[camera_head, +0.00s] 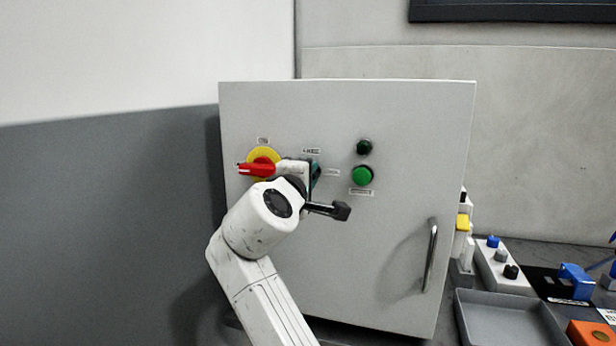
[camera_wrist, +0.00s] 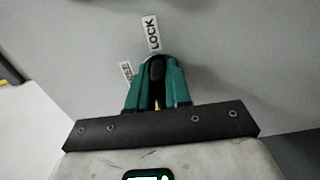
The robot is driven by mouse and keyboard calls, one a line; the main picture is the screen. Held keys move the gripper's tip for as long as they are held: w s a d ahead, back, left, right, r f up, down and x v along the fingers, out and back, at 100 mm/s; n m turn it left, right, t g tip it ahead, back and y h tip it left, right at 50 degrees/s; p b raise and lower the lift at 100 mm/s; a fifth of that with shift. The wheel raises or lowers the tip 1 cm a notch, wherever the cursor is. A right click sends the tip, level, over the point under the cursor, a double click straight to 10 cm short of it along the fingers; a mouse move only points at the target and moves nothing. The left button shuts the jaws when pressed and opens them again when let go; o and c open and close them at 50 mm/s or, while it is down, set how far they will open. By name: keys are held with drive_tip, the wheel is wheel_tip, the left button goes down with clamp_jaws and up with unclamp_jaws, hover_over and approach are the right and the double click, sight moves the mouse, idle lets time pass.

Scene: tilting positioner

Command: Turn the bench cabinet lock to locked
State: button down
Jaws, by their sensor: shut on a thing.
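The cabinet lock's black knob (camera_wrist: 156,72) shows in the wrist view between the teal fingers of my gripper (camera_wrist: 157,80), which is shut on it. A LOCK label (camera_wrist: 151,33) is just above the knob there. A second label (camera_wrist: 127,72) at its upper left is partly hidden by a finger; it seems to end in "EE". The knob's visible end lies near the LOCK label; its exact angle is hard to tell. In the head view my gripper (camera_head: 315,175) is at the grey cabinet's front (camera_head: 390,250), and my wrist hides the knob.
A red rotary handle (camera_head: 257,168) on a yellow disc is close left of my gripper. The door handle (camera_head: 430,255) is lower right. A grey tray (camera_head: 507,296) stands beside the cabinet.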

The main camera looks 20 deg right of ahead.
drive_tip(key=shift+f, duration=0.15)
drive_tip(key=c, duration=1.1)
unclamp_jaws()
drive_tip(key=shift+c, duration=0.2)
drive_tip(key=shift+s, duration=0.1)
drive_tip(key=b+v, duration=0.1)
drive_tip(key=v, duration=0.9)
drive_tip(key=shift+s+a+b, duration=0.2)
drive_tip(key=shift+s+b, duration=0.05)
drive_tip(key=shift+b, duration=0.1)
